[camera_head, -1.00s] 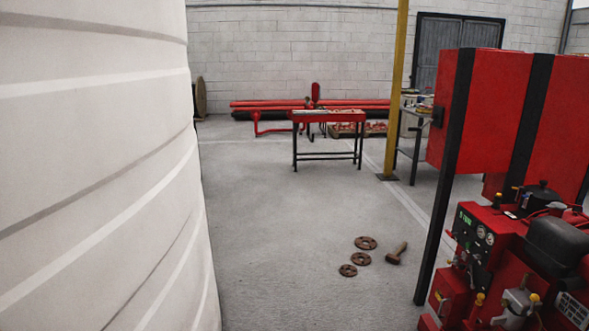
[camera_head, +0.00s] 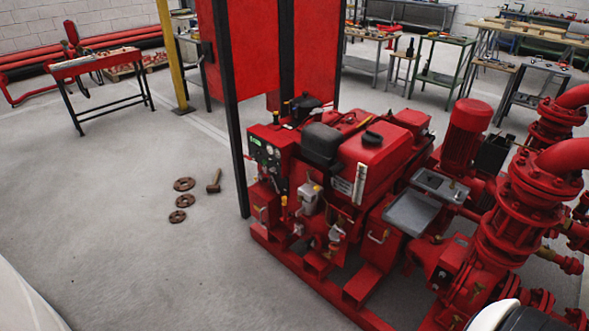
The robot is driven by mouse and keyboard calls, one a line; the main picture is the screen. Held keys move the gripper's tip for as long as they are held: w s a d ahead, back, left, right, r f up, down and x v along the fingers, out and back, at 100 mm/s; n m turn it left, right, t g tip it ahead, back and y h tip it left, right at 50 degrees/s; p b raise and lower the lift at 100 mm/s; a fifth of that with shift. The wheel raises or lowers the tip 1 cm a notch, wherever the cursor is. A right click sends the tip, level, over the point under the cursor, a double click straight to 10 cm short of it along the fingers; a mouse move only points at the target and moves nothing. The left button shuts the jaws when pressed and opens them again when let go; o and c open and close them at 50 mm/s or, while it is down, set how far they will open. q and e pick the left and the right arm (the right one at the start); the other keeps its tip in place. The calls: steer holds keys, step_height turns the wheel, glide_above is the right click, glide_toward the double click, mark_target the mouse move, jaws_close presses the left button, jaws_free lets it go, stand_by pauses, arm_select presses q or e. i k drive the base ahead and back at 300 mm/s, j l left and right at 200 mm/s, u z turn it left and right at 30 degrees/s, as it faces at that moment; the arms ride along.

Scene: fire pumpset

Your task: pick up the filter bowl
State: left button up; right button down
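I cannot make out the filter bowl for certain. The red fire pumpset (camera_head: 375,160) stands right of the middle. On its near side a small grey fitting (camera_head: 309,196) with a yellow-topped part beside it sits below the gauge panel (camera_head: 266,157). More small metal parts (camera_head: 335,236) show lower on the same side, too small to tell apart. Neither of my grippers is in view.
Grey trays (camera_head: 412,213) rest at the pumpset's right part, beside large red pipes (camera_head: 500,240). Rusty flanges (camera_head: 184,184) and a hammer (camera_head: 214,182) lie on the floor. A red-topped table (camera_head: 95,65) and workbenches stand behind. The floor at left is clear.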

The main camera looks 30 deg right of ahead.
mark_target(307, 209)
steer(key=z, duration=1.2)
